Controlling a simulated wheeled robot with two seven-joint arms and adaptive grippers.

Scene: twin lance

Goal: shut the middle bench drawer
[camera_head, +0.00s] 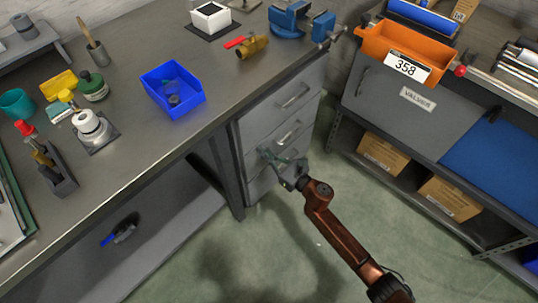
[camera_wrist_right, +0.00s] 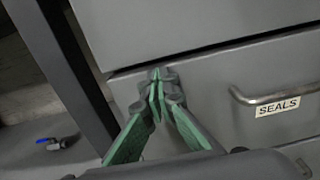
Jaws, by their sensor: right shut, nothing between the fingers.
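The grey bench drawer unit stands under the bench's right end, with drawers stacked one above another. The middle drawer (camera_head: 298,128) looks nearly flush with the top drawer (camera_head: 276,107); a small gap is hard to judge. My right gripper (camera_head: 264,152) is shut and empty at the left part of the middle drawer front. In the right wrist view its green fingertips (camera_wrist_right: 157,76) meet near the top left edge of a drawer front with a bar handle (camera_wrist_right: 272,94) labelled SEALS. I cannot tell whether they touch it. My left gripper is out of view.
The grey bench top (camera_head: 135,140) holds a blue bin (camera_head: 172,90), a blue vise (camera_head: 288,18) and small tools. A shelving unit with an orange bin (camera_head: 400,48) and cardboard boxes (camera_head: 383,153) stands at the right. Green floor (camera_head: 300,245) lies open in front of the drawers.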

